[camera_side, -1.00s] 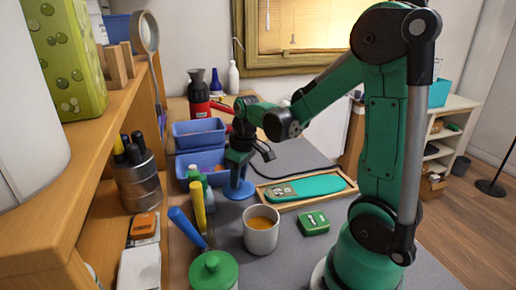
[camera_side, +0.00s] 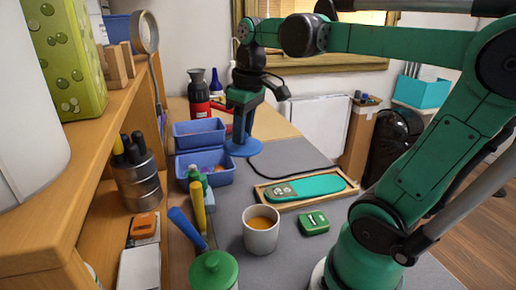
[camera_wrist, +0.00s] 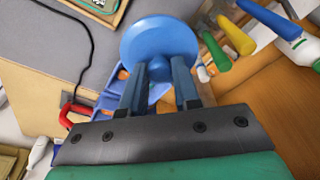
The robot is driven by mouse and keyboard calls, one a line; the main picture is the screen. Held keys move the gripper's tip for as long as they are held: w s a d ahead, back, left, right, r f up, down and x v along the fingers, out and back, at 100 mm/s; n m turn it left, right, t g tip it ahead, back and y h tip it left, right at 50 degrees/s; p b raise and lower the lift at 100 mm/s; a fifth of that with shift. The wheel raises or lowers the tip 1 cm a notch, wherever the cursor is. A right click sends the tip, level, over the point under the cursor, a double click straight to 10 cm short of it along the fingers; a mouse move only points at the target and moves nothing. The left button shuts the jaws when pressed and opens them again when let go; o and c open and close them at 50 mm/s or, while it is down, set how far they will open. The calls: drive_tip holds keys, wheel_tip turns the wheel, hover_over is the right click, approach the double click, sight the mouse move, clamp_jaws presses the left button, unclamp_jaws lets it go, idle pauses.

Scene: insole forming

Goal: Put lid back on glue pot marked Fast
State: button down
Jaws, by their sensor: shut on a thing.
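My gripper (camera_side: 241,124) is shut on a blue round lid (camera_side: 243,147), held flange-down above the far part of the bench, right of the blue bins. In the wrist view the lid (camera_wrist: 158,48) shows as a wide disc at the fingertips (camera_wrist: 160,75), its knob between them. An open pale pot (camera_side: 262,239) with amber contents stands on the grey mat, nearer the camera and apart from the lid. A pot with a green lid (camera_side: 213,268) stands at the front edge of the view. I cannot read the word Fast on either pot.
A wooden tray with a green insole (camera_side: 305,187) and a green tin (camera_side: 313,222) lie on the mat. Blue bins (camera_side: 200,133), a bottle (camera_side: 196,175), and yellow (camera_side: 198,208) and blue (camera_side: 186,228) handles line the left. A shelf (camera_side: 75,190) rises there.

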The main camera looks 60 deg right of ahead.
drive_tip(key=shift+s+a+f, duration=0.7)
drive_tip(key=shift+s+f, duration=0.3)
drive_tip(key=shift+f, duration=0.85)
drive_tip(key=shift+s+a+f, duration=0.75)
drive_tip(key=shift+s+f, duration=0.25)
drive_tip(key=shift+f, duration=0.8)
drive_tip(key=shift+s+a+f, duration=0.7)
drive_tip(key=shift+s+f, duration=0.3)
drive_tip(key=shift+f, duration=0.85)
drive_tip(key=shift+f, duration=0.15)
drive_tip(key=shift+c, duration=0.4)
unclamp_jaws()
drive_tip(key=shift+r, duration=2.5)
